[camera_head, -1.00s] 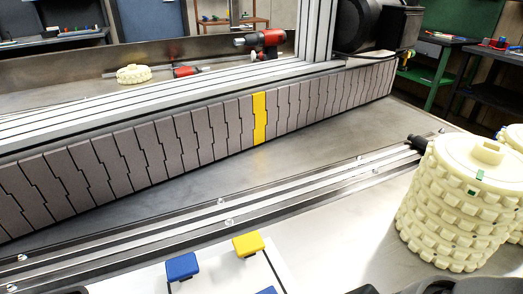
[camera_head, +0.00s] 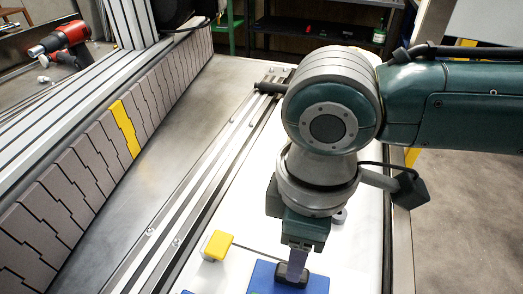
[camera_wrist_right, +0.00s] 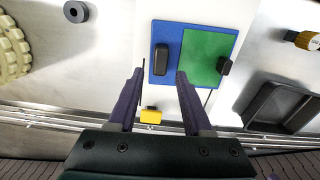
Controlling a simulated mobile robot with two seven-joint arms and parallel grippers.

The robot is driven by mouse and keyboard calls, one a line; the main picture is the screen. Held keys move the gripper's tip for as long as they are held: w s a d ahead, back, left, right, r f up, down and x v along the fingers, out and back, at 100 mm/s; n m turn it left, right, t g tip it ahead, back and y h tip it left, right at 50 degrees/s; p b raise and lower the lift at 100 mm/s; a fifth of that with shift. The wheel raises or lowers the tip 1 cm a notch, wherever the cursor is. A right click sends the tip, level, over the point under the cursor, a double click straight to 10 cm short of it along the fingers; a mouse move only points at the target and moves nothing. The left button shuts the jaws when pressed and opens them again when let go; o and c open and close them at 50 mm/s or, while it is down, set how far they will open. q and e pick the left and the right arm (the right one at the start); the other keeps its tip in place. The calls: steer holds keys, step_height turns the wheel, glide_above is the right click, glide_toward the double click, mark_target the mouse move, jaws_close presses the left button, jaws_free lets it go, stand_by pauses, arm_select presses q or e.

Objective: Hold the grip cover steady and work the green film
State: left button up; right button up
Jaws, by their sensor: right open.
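A blue plate (camera_wrist_right: 157,80) lies flat on the white work surface, and it also shows in the head view (camera_head: 262,275). The green film (camera_wrist_right: 205,52) covers its right part in the wrist view. A dark raised grip (camera_wrist_right: 161,58), seemingly the grip cover, stands on the bare blue part. In the head view, my right gripper (camera_head: 295,268) is just above the plate. My left gripper is out of view.
A yellow block (camera_head: 217,245) stands beside the plate. A grey open tray (camera_wrist_right: 283,107) lies to the right in the wrist view, with cream toothed rollers (camera_wrist_right: 12,50) on the left. A conveyor (camera_head: 75,160) with a metal rail runs alongside.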

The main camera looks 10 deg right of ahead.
step_height(320, 180, down, 6)
steer(key=b, duration=0.5)
steer(key=shift+r, duration=0.15)
steer(key=shift+a+f, duration=0.1)
steer(key=shift+f, duration=0.35)
steer(key=shift+c, duration=0.3)
steer(key=shift+r, duration=0.1)
jaws_close()
steer(key=shift+c, duration=1.6)
jaws_free()
jaws_close()
